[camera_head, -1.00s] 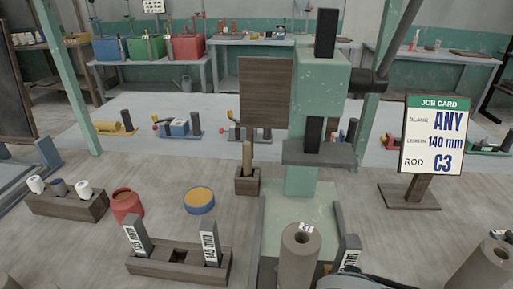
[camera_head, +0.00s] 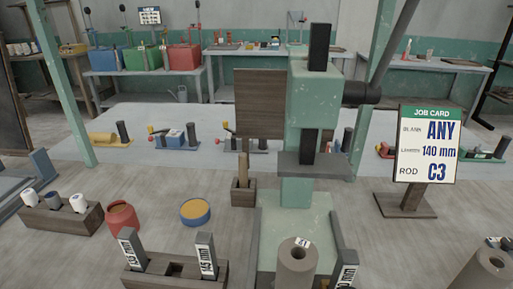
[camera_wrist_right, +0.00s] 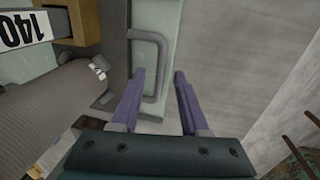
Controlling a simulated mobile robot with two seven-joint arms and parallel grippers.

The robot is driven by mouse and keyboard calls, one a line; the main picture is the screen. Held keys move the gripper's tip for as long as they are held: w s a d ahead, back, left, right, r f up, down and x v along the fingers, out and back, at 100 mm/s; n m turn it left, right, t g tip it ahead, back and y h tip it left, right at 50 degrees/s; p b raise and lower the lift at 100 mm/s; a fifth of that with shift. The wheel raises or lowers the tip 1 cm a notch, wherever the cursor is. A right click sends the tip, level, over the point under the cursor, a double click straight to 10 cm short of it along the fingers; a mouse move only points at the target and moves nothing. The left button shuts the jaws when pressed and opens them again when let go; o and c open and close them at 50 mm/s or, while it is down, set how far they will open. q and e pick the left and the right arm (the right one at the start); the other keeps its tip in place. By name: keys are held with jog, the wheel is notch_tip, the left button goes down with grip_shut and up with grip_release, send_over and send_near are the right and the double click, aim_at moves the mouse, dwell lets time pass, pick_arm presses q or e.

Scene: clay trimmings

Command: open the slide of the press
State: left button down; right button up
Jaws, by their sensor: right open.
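The press is a pale green column (camera_head: 315,95) with a dark vertical bar and a grey plate (camera_head: 312,165) across its front. Its pale green base (camera_head: 275,225) reaches toward me. In the right wrist view a grey U-shaped handle (camera_wrist_right: 163,60) is fixed to a dark grey edge beside a pale green surface. My right gripper (camera_wrist_right: 160,75) is open, with its two purple fingers around the handle's long bar in the picture. I cannot tell whether they touch it or how deep they reach. My left gripper is not in view.
A brown-grey hollow cylinder (camera_head: 297,270) stands before the press and hides part of its base. A wooden rack (camera_head: 178,272) holds labelled blocks at the front left. A red pot (camera_head: 122,217), a blue-rimmed yellow tub (camera_head: 195,211) and the job card (camera_head: 428,145) stand around.

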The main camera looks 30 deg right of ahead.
notch_tip(320, 180, up, 10)
jog(key=s+p, duration=0.1)
jog(key=p, duration=0.2)
jog(key=shift+s+a, duration=0.3)
jog(key=shift+a, duration=0.15)
jog(key=shift+f, duration=0.1)
